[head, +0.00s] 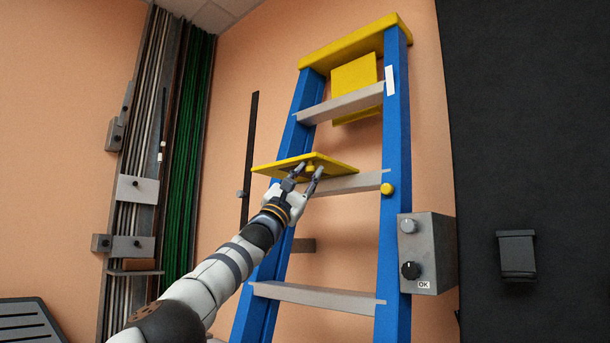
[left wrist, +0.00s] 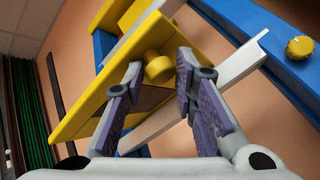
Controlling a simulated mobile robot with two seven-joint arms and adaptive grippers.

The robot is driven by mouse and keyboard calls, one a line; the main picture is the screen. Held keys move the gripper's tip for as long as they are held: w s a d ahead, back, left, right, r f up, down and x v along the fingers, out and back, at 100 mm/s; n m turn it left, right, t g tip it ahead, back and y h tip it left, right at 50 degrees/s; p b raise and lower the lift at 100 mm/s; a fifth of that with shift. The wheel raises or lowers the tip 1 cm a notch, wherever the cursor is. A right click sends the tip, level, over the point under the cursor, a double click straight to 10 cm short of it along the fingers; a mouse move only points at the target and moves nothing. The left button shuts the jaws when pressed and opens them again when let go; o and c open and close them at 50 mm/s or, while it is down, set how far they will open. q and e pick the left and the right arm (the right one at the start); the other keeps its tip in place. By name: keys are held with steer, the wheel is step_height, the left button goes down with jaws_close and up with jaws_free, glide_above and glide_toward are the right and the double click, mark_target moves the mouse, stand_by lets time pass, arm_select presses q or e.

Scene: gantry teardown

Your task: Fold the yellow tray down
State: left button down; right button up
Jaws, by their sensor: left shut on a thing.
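The yellow tray (head: 275,168) sticks out from the blue ladder (head: 396,130) near its middle rung, close to level in the head view. A short yellow knob (left wrist: 158,70) stands out from the tray's face. My left gripper (head: 306,172) reaches up from below and is shut on this knob. In the left wrist view its two fingers (left wrist: 160,62) stand on either side of the knob. The fingers and wrist hide part of the tray's near side and the rung behind. My right gripper is not in view.
A grey control box (head: 428,254) with two knobs is beside the ladder's right rail. A yellow knob (head: 387,189) sits on that rail. A second yellow panel (head: 353,82) is higher up, behind the rails. A cable column (head: 150,150) stands left; a dark panel (head: 525,120) covers the right.

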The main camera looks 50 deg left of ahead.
arm_select(q)
steer(key=shift+w+d+f, duration=0.25)
steer(key=shift+w+f, duration=0.15)
steer(key=shift+w, duration=0.1)
steer(key=c, duration=1.6)
jaws_free()
steer(key=shift+o, duration=1.2)
steer(key=shift+w+d+f, duration=0.1)
steer(key=shift+w, duration=0.1)
steer(key=shift+w+f, duration=0.1)
steer(key=shift+w, duration=0.15)
steer(key=shift+s+a, duration=0.2)
steer(key=shift+a, duration=0.05)
